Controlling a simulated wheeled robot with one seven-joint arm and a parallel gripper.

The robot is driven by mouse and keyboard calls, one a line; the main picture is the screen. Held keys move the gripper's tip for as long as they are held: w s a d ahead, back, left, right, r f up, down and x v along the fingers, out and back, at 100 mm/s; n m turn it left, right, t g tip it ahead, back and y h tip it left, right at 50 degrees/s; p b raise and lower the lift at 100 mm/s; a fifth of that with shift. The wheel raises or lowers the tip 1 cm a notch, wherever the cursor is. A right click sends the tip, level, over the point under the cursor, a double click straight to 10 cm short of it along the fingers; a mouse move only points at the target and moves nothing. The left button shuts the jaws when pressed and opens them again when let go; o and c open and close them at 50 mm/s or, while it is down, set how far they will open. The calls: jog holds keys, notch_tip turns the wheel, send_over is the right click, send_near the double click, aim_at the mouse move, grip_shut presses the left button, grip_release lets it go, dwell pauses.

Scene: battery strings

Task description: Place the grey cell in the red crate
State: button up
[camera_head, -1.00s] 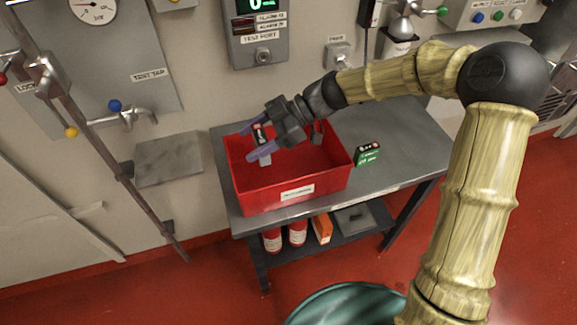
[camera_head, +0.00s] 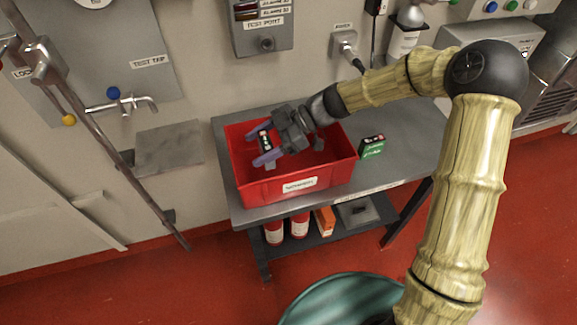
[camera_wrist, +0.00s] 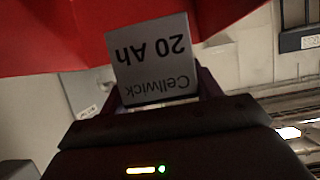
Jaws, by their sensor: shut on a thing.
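The grey cell (camera_wrist: 152,62) fills the middle of the wrist view, its label reading "Cellwick 20 Ah" upside down. In the head view the cell (camera_head: 266,148) is a small dark-topped block between the purple fingers. My gripper (camera_head: 262,145) is shut on it, over the left part of the red crate. The red crate (camera_head: 322,184) stands on the grey table; its red wall also shows in the wrist view (camera_wrist: 50,35). The cell appears within the crate's opening. Whether it touches the crate floor cannot be told.
A green cell (camera_head: 371,147) stands on the table (camera_head: 408,150) right of the crate. A lower shelf (camera_head: 320,238) holds red cylinders, an orange box and a grey item. A tap (camera_head: 122,103) and a wall plate (camera_head: 168,152) are left.

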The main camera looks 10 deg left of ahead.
jog(key=shift+f+p, duration=0.6)
jog(key=shift+f, duration=2.5)
jog(key=shift+f+p, duration=0.4)
jog(key=shift+f, duration=1.5)
jog(key=o, duration=1.2)
jog(key=shift+c, duration=0.2)
jog(key=shift+d, duration=0.1)
jog(key=shift+b+v, duration=0.95)
jog(key=shift+v, duration=2.8)
